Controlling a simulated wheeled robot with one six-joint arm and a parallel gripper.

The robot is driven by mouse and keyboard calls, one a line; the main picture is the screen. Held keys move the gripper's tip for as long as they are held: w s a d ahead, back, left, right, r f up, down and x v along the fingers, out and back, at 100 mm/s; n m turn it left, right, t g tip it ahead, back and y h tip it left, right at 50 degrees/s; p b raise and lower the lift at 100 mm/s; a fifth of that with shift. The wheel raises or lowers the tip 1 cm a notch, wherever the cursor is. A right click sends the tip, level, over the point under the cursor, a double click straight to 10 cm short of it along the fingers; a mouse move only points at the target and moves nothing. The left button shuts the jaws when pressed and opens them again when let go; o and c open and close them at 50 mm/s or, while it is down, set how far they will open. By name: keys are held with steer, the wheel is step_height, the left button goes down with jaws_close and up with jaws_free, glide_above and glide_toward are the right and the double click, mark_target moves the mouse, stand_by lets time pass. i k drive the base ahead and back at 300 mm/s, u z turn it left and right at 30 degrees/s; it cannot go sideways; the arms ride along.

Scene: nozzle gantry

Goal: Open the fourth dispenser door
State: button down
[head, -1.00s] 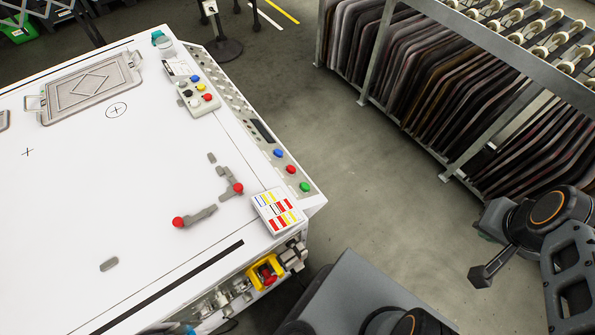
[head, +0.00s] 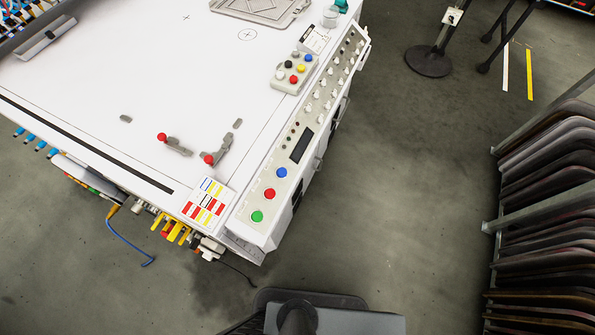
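I cannot make out a numbered dispenser or its fourth door in the head view. A large white machine table (head: 90,90) fills the upper left, with a sloped control panel (head: 284,172) along its right edge. Below the panel, the machine's right side shows dark openings and small latch-like parts (head: 319,163), seen steeply from above; I cannot tell whether these are doors. My gripper is not in view. Only dark parts of my own body show at the bottom centre.
A rack of stacked dark boards (head: 545,215) stands at the right. A round dark stand base (head: 429,62) is on the floor at the top. Blue hose (head: 128,249) and cables hang from the machine's front edge. The grey floor between machine and rack is clear.

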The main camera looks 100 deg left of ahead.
mark_target(291, 206)
steer(key=u, duration=3.35)
steer(key=k, duration=1.3)
steer(key=z, duration=0.85)
steer(key=i, duration=1.45)
steer(key=u, duration=0.7)
steer(key=i, duration=0.55)
steer(key=u, duration=0.7)
